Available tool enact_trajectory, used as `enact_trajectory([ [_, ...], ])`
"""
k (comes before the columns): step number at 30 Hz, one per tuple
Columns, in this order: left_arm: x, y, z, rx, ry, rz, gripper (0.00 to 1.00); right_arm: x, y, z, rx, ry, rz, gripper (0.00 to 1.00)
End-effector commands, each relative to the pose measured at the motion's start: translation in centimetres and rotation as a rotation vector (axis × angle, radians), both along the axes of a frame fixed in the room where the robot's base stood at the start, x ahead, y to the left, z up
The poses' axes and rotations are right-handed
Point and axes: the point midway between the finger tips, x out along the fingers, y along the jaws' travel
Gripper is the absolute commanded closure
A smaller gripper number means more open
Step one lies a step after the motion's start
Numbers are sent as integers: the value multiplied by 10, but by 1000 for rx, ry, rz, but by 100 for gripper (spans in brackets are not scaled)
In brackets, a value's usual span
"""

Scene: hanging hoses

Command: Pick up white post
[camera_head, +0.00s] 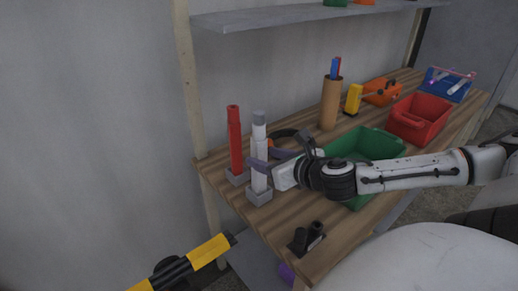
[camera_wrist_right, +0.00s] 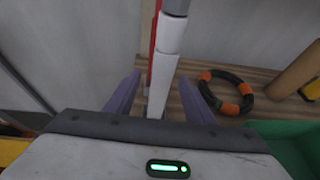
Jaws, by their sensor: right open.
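The white post (camera_head: 259,150) stands upright with a grey top, in a grey block base (camera_head: 259,194) near the left end of the wooden bench. My right gripper (camera_head: 259,168) reaches it from the right at the post's lower part, with its purple fingers open. In the right wrist view, the white post (camera_wrist_right: 164,62) rises between the two spread fingers of the right gripper (camera_wrist_right: 159,80). A gap shows on each side, so the jaws are not closed on it. My left gripper is not in view.
A red post (camera_head: 235,140) stands close behind the white post, to its left. A black-and-orange ring (camera_wrist_right: 228,91) lies nearby. A green bin (camera_head: 378,143) sits under my right arm, and a red bin (camera_head: 420,119) stands farther back. A cardboard tube (camera_head: 330,103) stands behind the green bin.

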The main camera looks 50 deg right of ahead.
Motion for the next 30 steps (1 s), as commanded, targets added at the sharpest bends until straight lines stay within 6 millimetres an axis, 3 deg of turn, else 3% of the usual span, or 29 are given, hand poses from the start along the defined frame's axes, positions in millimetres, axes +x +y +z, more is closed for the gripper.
enact_trajectory([
  [6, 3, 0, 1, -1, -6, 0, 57, 17, -6, -9, -7, -4, 1, 52],
  [9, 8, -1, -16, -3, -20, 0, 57, 26, -7, -21, -7, -1, 4, 52],
  [22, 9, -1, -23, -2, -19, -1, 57, 35, -9, -18, 0, -1, 0, 52],
  [30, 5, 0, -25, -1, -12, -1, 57, 35, -9, -19, 0, -1, 0, 97],
])
